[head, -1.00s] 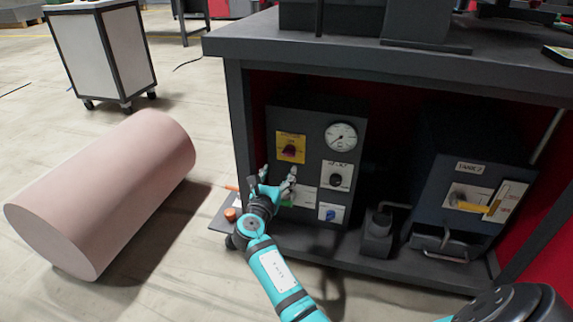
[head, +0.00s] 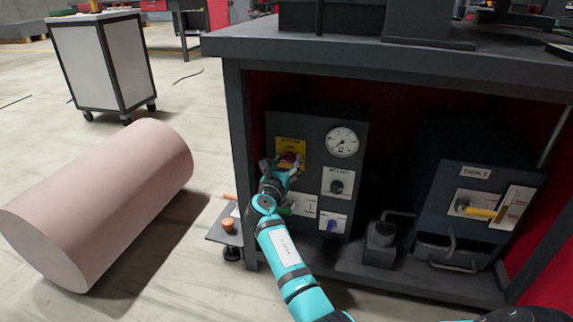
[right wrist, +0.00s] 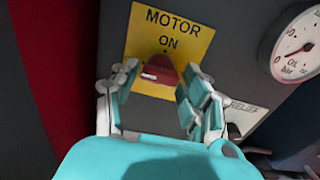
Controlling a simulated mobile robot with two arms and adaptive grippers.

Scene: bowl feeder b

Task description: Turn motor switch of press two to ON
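The motor switch (right wrist: 163,68) is a red knob on a yellow plate (right wrist: 196,50) marked MOTOR ON. A pale mark on the knob points to the left, not up at the word ON. In the head view the yellow plate (head: 291,146) is at the upper left of a dark control panel (head: 318,124), and my gripper partly hides the knob. My right gripper (right wrist: 158,84) is open, with one finger on each side of the knob. I cannot tell whether either finger touches it. My left gripper is not in view.
A gauge (head: 342,141), a black relief knob (head: 337,187) and a blue knob (head: 332,223) are on the same panel. The table top (head: 400,58) overhangs it. A box marked TANK 2 (head: 478,195) stands to the right. A pink cylinder (head: 100,195) lies on the floor at left.

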